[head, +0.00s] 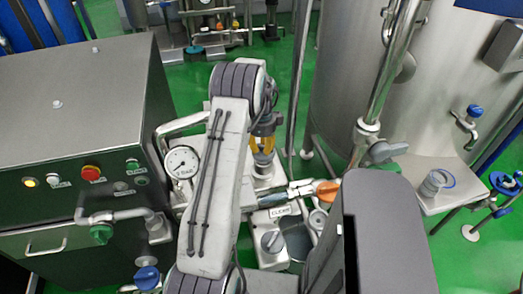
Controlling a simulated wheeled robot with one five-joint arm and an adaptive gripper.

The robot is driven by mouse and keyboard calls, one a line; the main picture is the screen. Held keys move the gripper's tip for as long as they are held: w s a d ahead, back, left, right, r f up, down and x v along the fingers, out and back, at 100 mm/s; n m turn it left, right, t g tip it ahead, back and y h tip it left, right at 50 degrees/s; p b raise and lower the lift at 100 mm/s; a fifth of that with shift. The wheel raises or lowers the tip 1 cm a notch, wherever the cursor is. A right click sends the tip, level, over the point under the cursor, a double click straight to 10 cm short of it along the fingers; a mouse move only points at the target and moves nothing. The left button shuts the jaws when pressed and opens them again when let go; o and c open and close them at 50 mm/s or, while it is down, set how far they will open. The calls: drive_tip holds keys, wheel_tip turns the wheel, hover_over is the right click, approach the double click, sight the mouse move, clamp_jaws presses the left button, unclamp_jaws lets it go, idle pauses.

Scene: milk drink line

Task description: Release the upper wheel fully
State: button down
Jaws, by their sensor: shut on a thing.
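An orange wheel (327,192) shows right of the middle, above a small pale metal fitting. My gripper (311,189) reaches it from the left, with its fingertips at the wheel's left side. The gripper is shut on the orange wheel. The fingers are small here, and the far side of the grip is hidden. My arm covers much of the middle of the view. I cannot tell from this view how far the wheel is turned.
A steel control cabinet (75,130) with buttons stands at left, beside a pressure gauge (182,162). A plate marked CLEAN (283,211) and a grey knob (272,241) lie below the gripper. A large steel tank (345,80) and pipe stand close at right.

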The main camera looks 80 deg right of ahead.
drive_tip(key=n+b, duration=0.1)
drive_tip(key=n, duration=0.2)
drive_tip(key=n+b, duration=0.1)
drive_tip(key=n, duration=0.1)
drive_tip(key=shift+s+a+f+n, duration=0.1)
drive_tip(key=shift+s+n, duration=0.05)
drive_tip(key=shift+n, duration=0.25)
drive_tip(key=n+b, duration=0.1)
drive_tip(key=n, duration=0.4)
drive_tip(key=shift+s, duration=0.2)
drive_tip(key=n+b, duration=0.1)
drive_tip(key=n, duration=0.5)
drive_tip(key=shift+s+n, duration=0.15)
drive_tip(key=shift+n, duration=0.15)
drive_tip(key=n, duration=0.5)
drive_tip(key=shift+s, duration=0.1)
drive_tip(key=shift+n, duration=0.3)
drive_tip(key=c, duration=1.1)
unclamp_jaws()
drive_tip(key=shift+d, duration=0.2)
wheel_tip(320, 180, up, 12)
